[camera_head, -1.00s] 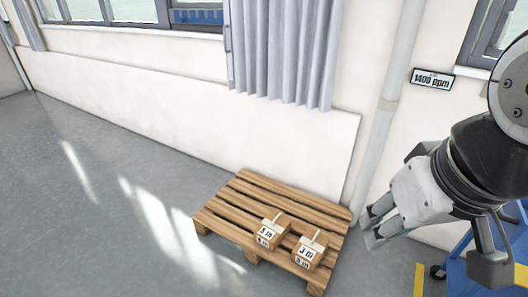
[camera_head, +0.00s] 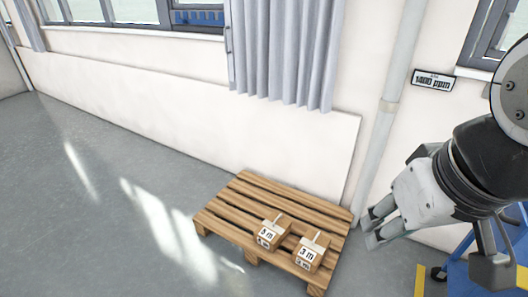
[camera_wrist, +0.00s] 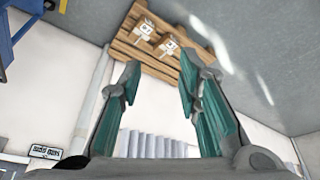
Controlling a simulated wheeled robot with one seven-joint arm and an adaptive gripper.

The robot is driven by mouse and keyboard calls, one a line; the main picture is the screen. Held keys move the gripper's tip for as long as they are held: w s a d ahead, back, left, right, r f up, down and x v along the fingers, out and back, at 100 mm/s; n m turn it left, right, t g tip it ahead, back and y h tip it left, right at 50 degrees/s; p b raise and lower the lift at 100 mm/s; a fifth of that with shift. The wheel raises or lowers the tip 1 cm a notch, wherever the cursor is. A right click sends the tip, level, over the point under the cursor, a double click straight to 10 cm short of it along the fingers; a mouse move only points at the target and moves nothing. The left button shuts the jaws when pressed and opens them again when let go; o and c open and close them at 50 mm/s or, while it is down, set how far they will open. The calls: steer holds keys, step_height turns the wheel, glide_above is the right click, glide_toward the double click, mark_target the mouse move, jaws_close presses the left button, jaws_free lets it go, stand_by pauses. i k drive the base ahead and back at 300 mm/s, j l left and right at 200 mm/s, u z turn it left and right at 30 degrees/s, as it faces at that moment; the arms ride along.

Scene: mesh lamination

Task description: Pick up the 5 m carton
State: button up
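Two small brown cartons with white labels and upright handles sit side by side on a wooden pallet (camera_head: 285,196). The left carton (camera_head: 270,233) and the right carton (camera_head: 310,252) have small labels. The right one looks like "3 m"; the left one is too blurred to tell 3 from 5. My gripper (camera_head: 370,226) is in the air to the right of the pallet, apart from both cartons. In the wrist view its fingers (camera_wrist: 160,70) are spread with nothing between them, and the cartons show beyond them near the top.
A white wall (camera_head: 200,115) with a grey curtain (camera_head: 280,55) stands behind the pallet, and a pipe (camera_head: 385,125) runs down it. A blue wheeled frame (camera_head: 455,262) is at the lower right. Grey floor (camera_head: 90,210) to the left is clear.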

mark_target(274, 229)
steer(key=i+l+z, duration=0.1)
steer(key=i+z, duration=0.15)
steer(key=i, duration=0.45)
steer(key=i+z, duration=0.3)
steer(key=i, duration=0.35)
